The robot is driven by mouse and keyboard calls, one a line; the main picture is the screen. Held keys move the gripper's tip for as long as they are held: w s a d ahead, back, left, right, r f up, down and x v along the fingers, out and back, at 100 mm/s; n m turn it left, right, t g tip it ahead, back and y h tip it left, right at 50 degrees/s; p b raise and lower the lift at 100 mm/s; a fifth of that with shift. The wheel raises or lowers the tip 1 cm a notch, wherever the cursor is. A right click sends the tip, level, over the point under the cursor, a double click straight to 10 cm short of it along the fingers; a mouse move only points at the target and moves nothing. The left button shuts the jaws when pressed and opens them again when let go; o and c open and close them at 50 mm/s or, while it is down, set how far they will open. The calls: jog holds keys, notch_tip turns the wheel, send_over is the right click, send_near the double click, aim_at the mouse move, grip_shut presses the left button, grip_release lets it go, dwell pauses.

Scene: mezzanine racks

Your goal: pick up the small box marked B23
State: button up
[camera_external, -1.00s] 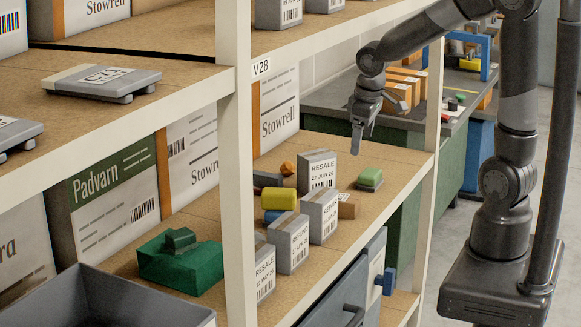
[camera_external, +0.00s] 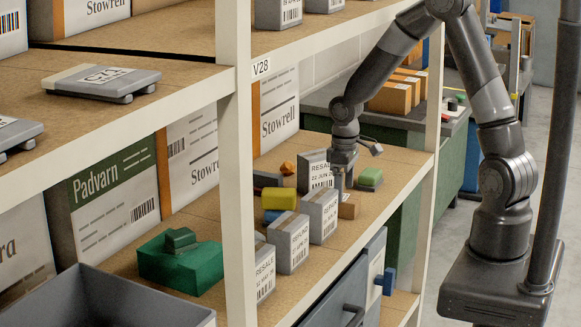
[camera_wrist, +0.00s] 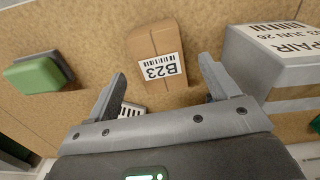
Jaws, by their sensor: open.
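The small box marked B23 (camera_wrist: 155,53) is brown cardboard with a white label, lying on the wooden shelf. In the wrist view it is upper centre, just beyond and between my fingertips and apart from them. In the external view, a small brown box (camera_external: 349,207) sits just below my gripper (camera_external: 342,188), partly behind it. My gripper (camera_wrist: 158,92) is open and empty, pointing down at the shelf.
A grey box labelled REPAIR (camera_wrist: 270,55) stands close on the right in the wrist view. A green-topped block (camera_wrist: 36,74) lies to the left. A rack post (camera_external: 236,170) stands left.

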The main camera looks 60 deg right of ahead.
aim_at(344, 197)
notch_tip(344, 197, down, 5)
dwell(0.3)
jog(key=shift+c, duration=0.3)
jog(key=c, duration=1)
jog(key=shift+r, duration=0.1)
jog(key=shift+c, duration=0.2)
